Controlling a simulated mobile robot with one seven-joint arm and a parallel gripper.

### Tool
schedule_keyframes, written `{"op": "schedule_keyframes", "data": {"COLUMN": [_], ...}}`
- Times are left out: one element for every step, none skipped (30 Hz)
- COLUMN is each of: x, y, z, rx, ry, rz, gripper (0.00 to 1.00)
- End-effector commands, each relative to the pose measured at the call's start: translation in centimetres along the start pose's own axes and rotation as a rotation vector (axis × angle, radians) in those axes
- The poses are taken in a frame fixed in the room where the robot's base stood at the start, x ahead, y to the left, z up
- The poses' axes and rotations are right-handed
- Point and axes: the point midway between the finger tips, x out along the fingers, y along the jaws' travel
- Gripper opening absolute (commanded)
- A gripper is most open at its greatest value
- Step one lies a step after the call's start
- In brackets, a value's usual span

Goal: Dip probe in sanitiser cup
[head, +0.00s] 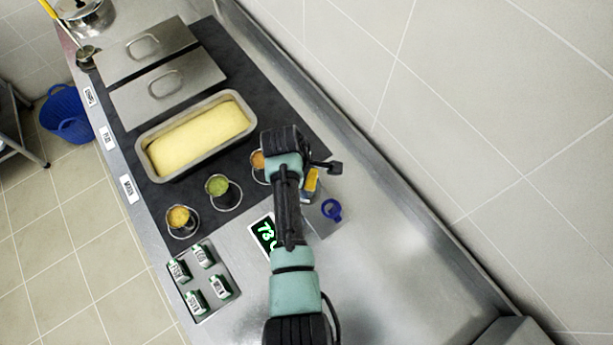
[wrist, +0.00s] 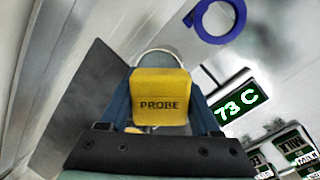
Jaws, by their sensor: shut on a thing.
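My gripper (wrist: 160,112) is shut on the yellow probe (wrist: 160,88), a block marked PROBE, with one finger on each side. In the head view a small yellow part of the probe (head: 311,181) shows beside my wrist, which hides most of it. A pale round rim (wrist: 156,56) shows just beyond the probe in the wrist view; I cannot tell which cup it is or whether the probe touches it. The probe's tip is hidden. A blue ring (head: 331,210) lies to the right of my gripper, and it also shows in the wrist view (wrist: 220,18). No cup is readably marked as sanitiser.
Small cups with orange (head: 257,159), green (head: 218,186) and yellow (head: 179,217) contents stand left of my arm. A loaf pan (head: 143,158), a 73 C display (head: 264,232) and a tray of labelled tags (head: 218,310) are nearby. The right counter (head: 400,260) is clear.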

Motion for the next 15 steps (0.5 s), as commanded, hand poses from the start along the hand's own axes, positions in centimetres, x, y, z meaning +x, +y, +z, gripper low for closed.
{"op": "schedule_keyframes", "data": {"x": [0.3, 0.1, -0.3, -0.5, -0.8, -1.1, -1.4, -1.7, -2.1, -2.4, -2.7, -3.0, -3.3, -3.6, -3.9], "y": [-0.9, -0.9, -0.8, -0.8, -0.7, -0.7, -0.6, -0.5, -0.4, -0.3, -0.2, -0.1, -0.1, 0.0, 0.1], "z": [0.1, 0.2, 0.2, 0.3, 0.3, 0.3, 0.4, 0.4, 0.5, 0.5, 0.5, 0.6, 0.6, 0.7, 0.7], "rx": [-0.004, -0.005, -0.005, -0.006, -0.006, -0.007, -0.007, -0.007, -0.007, -0.008, -0.008, -0.008, -0.008, -0.008, -0.008], "ry": [-0.002, -0.002, -0.002, -0.003, -0.003, -0.004, -0.004, -0.004, -0.004, -0.004, -0.004, -0.005, -0.005, -0.005, -0.005], "rz": [-0.018, -0.017, -0.017, -0.018, -0.018, -0.018, -0.017, -0.017, -0.015, -0.015, -0.014, -0.013, -0.013, -0.013, -0.012], "gripper": [0.07, 0.07, 0.07, 0.07, 0.07, 0.07, 0.07, 0.07, 0.07, 0.07, 0.07, 0.07, 0.07, 0.07, 0.07]}}
